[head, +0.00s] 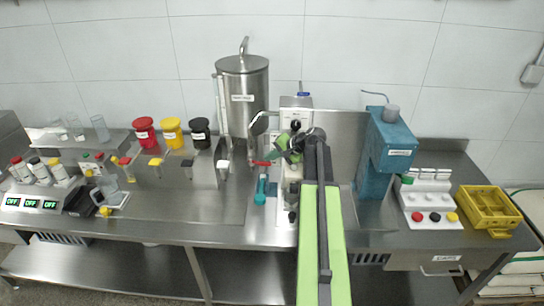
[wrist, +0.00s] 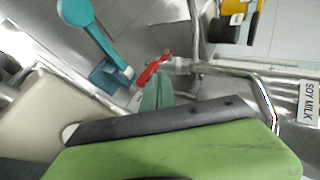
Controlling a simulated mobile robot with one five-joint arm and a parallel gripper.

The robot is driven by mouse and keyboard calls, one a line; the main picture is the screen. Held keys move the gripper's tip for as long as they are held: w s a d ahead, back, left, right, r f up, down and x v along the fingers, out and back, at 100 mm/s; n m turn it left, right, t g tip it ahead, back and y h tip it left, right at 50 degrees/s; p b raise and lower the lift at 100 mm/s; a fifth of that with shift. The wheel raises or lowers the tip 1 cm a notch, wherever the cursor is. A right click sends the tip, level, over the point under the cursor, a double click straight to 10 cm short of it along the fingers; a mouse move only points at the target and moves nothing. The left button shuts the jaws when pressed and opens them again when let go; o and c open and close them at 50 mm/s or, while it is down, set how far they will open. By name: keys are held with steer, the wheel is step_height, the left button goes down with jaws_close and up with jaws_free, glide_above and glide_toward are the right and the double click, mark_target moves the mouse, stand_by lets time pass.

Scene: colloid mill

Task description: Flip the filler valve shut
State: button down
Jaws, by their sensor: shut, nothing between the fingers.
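The filler valve's red lever (head: 262,163) sits low in front of the steel tank (head: 243,105). In the wrist view the red lever (wrist: 153,68) joins a metal fitting on the pipe and slants down to the left. My gripper (head: 281,152) is beside the lever's right end in the head view. In the wrist view my gripper's green tip (wrist: 157,93) is just below the lever. It is shut with nothing held. I cannot tell whether it touches the lever.
A teal-handled device (head: 261,190) stands below the lever, also in the wrist view (wrist: 100,35). A curved steel pipe (wrist: 262,95) is close to my gripper. The mill column (head: 296,115) stands behind my arm. A blue machine (head: 385,150) is on the right.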

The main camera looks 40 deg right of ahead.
steer(key=p+v, duration=0.1)
steer(key=v, duration=0.3)
steer(key=p+v, duration=0.2)
steer(key=v, duration=0.1)
steer(key=p+v, duration=0.2)
steer(key=v, duration=0.2)
steer(key=shift+s+d+r, duration=0.1)
steer(key=shift+s+d, duration=0.15)
steer(key=shift+d, duration=0.1)
steer(key=w+a+f+n+g+b, duration=0.15)
steer(key=a+f, duration=0.25)
steer(key=a, duration=0.4)
steer(key=a+f+n+g+b, duration=0.2)
steer(key=a+f, duration=0.2)
steer(key=a, duration=0.4)
steer(key=w+a+f+n+g+b, duration=0.1)
steer(key=a+f+n+g+b, duration=0.15)
steer(key=a, duration=0.55)
steer(key=s+a+f+n+g+h+b, duration=0.1)
steer(key=s+a+f+n+b, duration=0.1)
steer(key=a, duration=0.8)
steer(key=s+a+f+n+g+h+b, duration=0.1)
steer(key=s+a+f+n, duration=0.3)
steer(key=a, duration=0.6)
step_height(320, 180, down, 2)
steer(key=shift+s+f+n+g+h+b, duration=0.3)
steer(key=shift+s+g+h+b, duration=0.15)
steer(key=shift+g+h, duration=0.25)
